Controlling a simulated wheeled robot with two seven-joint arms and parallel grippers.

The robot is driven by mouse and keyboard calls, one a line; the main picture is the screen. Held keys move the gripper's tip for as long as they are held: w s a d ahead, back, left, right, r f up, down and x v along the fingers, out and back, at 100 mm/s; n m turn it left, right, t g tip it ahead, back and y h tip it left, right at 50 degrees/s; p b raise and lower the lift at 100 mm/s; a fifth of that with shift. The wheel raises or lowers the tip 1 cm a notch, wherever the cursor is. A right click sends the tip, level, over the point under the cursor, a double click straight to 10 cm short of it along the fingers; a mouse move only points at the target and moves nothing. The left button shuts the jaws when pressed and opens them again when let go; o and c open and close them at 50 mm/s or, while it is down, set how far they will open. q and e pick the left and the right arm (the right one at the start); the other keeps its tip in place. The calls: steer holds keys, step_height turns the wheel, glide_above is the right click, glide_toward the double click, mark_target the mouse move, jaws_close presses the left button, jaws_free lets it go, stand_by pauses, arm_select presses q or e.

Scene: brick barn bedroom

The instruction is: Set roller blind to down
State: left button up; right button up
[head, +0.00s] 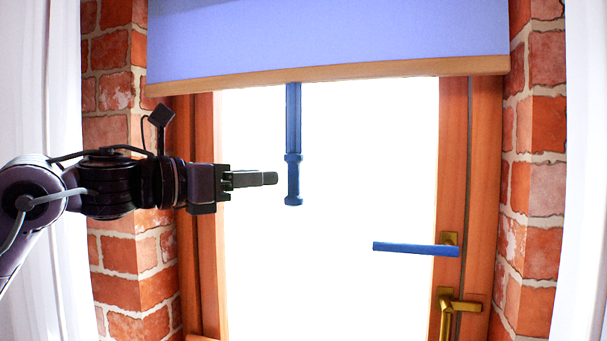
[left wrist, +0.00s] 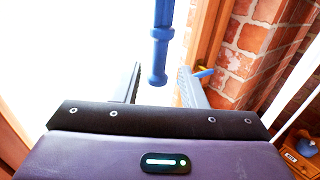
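The roller blind (head: 325,40) is a pale blue-violet sheet with a wooden bottom bar (head: 330,72), covering the upper part of the bright glazed door. A blue pull handle (head: 293,130) hangs straight down from the bar. It also shows in the left wrist view (left wrist: 160,45), in line with the gap between the fingers. My left gripper (head: 272,178) points right, its fingertips just left of the handle's lower end in the head view. Its two fingers stand apart in the left wrist view, with nothing gripped. My right gripper is not in view.
A blue door lever (head: 415,249) juts left from the wooden door frame (head: 453,150), with a brass handle (head: 447,310) below. Brick walls (head: 530,200) and white curtains (head: 590,170) flank the door. The space before the glass is clear around the handle.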

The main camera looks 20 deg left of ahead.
mark_target(294, 197)
arm_select(q)
steer(key=p+x, duration=0.2)
steer(key=x, duration=0.1)
steer(key=p+x, duration=0.1)
steer(key=x, duration=0.3)
steer(key=shift+r+p, duration=0.2)
steer(key=shift+p, duration=0.2)
steer(key=shift+w+d+f, duration=0.1)
steer(key=shift+w+d, duration=0.15)
steer(key=shift+w, duration=0.1)
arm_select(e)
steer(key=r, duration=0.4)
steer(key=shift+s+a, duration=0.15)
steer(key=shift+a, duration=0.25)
arm_select(q)
steer(key=shift+c, duration=0.2)
jaws_close()
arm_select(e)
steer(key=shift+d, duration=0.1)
